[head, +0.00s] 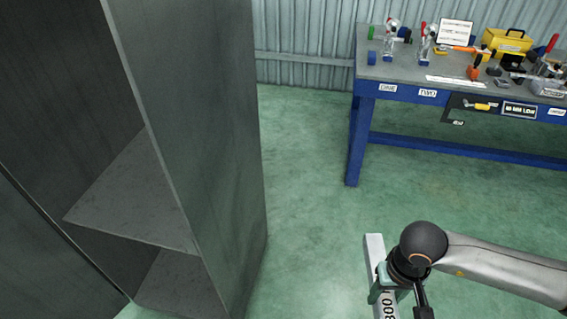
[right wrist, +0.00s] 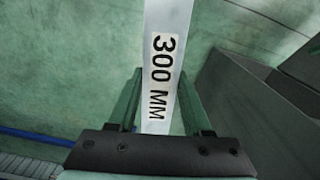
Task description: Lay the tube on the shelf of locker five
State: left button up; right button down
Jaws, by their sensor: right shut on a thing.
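The tube is a pale grey square bar; its far end (head: 375,250) shows at the lower right of the head view. In the right wrist view the tube (right wrist: 165,20) carries a "300 MM" label and runs up between the fingers. My right gripper (head: 386,288) is shut on the tube and holds it to the right of the locker, outside it. A dark grey locker (head: 195,120) stands open at the left, with a bare shelf (head: 140,195) inside. I see no number on it. My left gripper is not in view.
A blue workbench (head: 355,130) with clamps, a yellow toolbox (head: 507,42) and several small tools stands at the back right. The locker's side panel lies between the tube and the shelf. Green floor (head: 310,180) between locker and bench is clear.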

aim_at(145, 208)
jog(key=k+j+u, duration=0.2)
jog(key=j, duration=1.95)
jog(key=i+j, duration=0.15)
jog(key=j, duration=0.15)
jog(key=i+j, duration=0.15)
jog(key=j, duration=0.15)
jog(key=i, duration=0.35)
